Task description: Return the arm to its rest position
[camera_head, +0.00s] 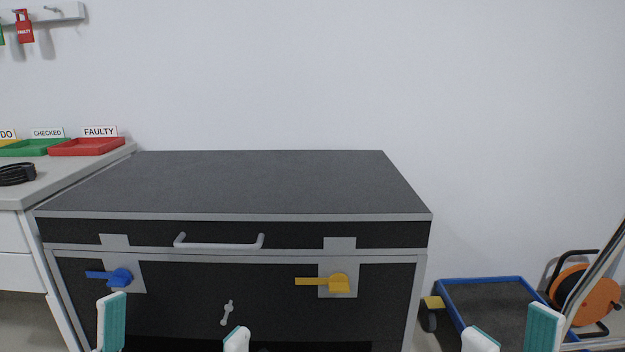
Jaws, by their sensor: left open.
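My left gripper (173,331) is at the bottom of the head view, its teal-and-white fingers spread apart with nothing between them. It shows in front of the dark case's front, below the blue latch. My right gripper (512,333) is at the bottom right, also with its two fingertips apart and no object seen between them. It shows in front of the floor and the blue-edged platform. Only the fingertips of both grippers show; most of both arms is out of view.
A dark case (270,180) with grey edges has a blue latch (120,277), a yellow latch (338,283) and a handle (218,246). A counter with a red tray (87,147) and a green tray (38,149) stands left. A blue-edged platform (480,283) and orange reel (598,292) stand right.

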